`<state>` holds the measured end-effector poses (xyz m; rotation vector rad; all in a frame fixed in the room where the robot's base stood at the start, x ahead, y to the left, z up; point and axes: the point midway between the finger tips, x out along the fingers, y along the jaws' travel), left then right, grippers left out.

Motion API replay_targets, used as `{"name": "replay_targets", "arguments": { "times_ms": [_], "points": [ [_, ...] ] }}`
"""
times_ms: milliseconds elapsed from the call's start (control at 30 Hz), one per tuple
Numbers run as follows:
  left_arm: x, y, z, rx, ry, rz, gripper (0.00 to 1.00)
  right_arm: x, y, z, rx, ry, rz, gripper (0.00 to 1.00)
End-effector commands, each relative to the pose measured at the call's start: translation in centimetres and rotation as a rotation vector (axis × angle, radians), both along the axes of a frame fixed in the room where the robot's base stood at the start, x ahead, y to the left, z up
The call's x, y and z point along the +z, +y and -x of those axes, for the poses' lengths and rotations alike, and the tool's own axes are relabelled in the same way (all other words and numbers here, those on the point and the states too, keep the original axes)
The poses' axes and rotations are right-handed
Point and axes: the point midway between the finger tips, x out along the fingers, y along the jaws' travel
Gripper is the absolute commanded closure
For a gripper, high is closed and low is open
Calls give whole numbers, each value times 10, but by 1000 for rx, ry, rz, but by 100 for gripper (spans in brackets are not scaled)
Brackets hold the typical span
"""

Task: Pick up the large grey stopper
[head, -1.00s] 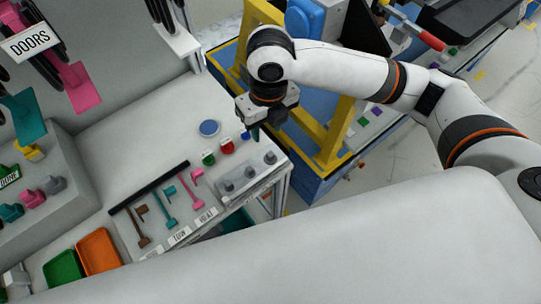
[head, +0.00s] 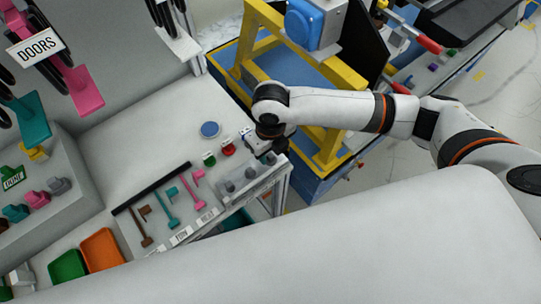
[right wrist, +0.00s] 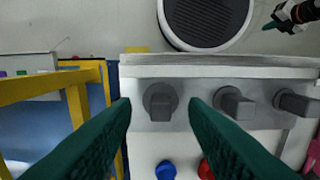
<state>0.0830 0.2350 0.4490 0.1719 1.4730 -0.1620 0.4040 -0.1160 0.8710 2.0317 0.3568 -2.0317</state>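Three grey stoppers stand in a row on a pale grey rack (head: 262,182) at the table's front right corner. The one that looks largest, the large grey stopper (right wrist: 160,102), is at the left end of the row in the right wrist view. The other two grey stoppers (right wrist: 235,103) (right wrist: 296,103) are to its right. My right gripper (right wrist: 160,130) is open, its dark green fingers on either side of the large stopper in that view, with no contact visible.
Red (head: 228,150) and green (head: 209,160) knobs and a blue disc (head: 210,129) are behind the rack. A blue knob (right wrist: 165,169) is close to my fingers. A yellow frame (head: 330,125) stands right of the table. Coloured keys (head: 172,207) lie left.

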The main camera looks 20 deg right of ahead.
Motion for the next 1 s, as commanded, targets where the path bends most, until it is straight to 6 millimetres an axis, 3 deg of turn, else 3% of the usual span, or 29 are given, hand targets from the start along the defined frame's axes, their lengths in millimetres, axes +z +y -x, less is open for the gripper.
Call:
{"name": "replay_targets", "arguments": {
  "times_ms": [300, 567, 1000],
  "points": [
    [1, 0, 0, 0, 0, 0, 100, -8, 0, 0, 1, -1, 0, 60],
    [1, 0, 0, 0, 0, 0, 100, -8, 0, 0, 1, -1, 0, 100],
    [0, 0, 0, 0, -1, 0, 100, -2, 0, -1, 1, -3, -1, 100]
  ]
}}
